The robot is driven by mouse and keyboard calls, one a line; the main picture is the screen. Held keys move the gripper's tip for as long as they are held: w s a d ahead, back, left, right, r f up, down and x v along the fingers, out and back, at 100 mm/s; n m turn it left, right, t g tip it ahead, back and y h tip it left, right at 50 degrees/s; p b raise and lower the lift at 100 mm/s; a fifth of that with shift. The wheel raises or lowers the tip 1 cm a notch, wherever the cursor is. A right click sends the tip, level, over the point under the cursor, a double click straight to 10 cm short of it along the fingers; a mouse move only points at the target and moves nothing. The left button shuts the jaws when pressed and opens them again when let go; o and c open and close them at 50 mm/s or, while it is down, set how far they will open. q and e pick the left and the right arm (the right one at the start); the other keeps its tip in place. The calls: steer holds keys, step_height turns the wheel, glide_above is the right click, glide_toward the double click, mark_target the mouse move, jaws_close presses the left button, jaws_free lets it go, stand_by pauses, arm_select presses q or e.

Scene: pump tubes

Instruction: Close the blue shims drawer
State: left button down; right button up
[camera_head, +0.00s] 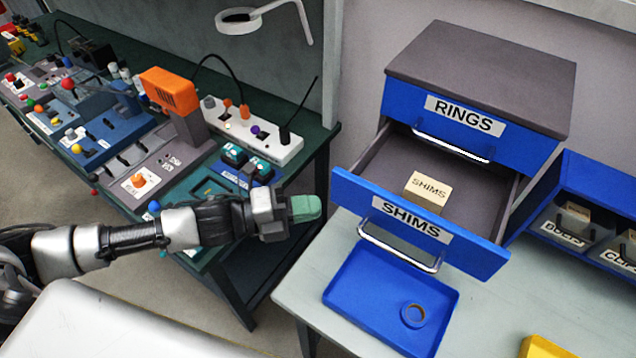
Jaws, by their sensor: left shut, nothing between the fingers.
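The blue shims drawer (474,248) is pulled out of the cabinet, below the closed blue rings drawer (408,101). Its front has a white SHIMS label and a metal bar handle (400,256). A tan box marked SHIMS (429,189) sits inside it. My left gripper (306,208), with green fingertips, is shut and empty. It appears left of the drawer front and apart from it in the picture. My right gripper is not in view.
A blue tray (375,303) with a ring (413,314) lies on the light table below the drawer. Blue bins (567,200) stand to the right. A dark green bench (322,140) with devices and a white power strip (262,136) is at left. A yellow object (543,348) is at the bottom right.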

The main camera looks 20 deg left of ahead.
mark_target(337, 190)
arm_select(q)
steer(key=shift+w+d+p, duration=0.2)
steer(key=shift+w+p, duration=0.1)
steer(key=shift+w, duration=0.6)
steer(key=shift+w+d+p, duration=0.2)
steer(key=shift+w+p, duration=0.05)
steer(key=shift+w, duration=0.6)
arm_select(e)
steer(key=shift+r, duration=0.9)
